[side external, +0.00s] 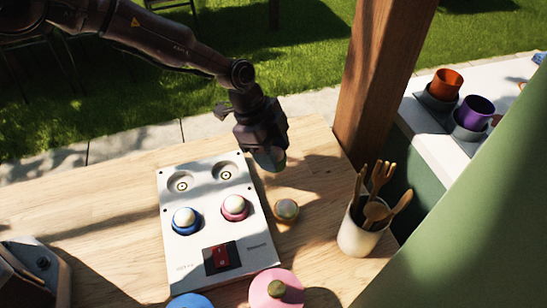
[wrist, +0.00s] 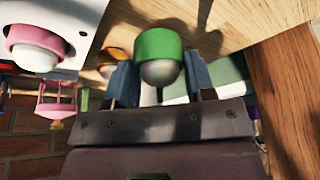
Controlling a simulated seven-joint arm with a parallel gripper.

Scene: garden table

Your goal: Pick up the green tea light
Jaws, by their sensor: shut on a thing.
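The green tea light (wrist: 158,44), a green cup with a pale dome, is between the two fingers of my gripper (wrist: 160,80) in the wrist view. My gripper is shut on it. In the side external view my gripper (side external: 270,160) hangs just right of the top right corner of the white panel (side external: 210,205), and the tea light is mostly hidden, with a dim greenish bit at the fingertips. It seems to be held above the table.
A utensil cup (side external: 362,238) and wooden post (side external: 385,80) stand to the right.

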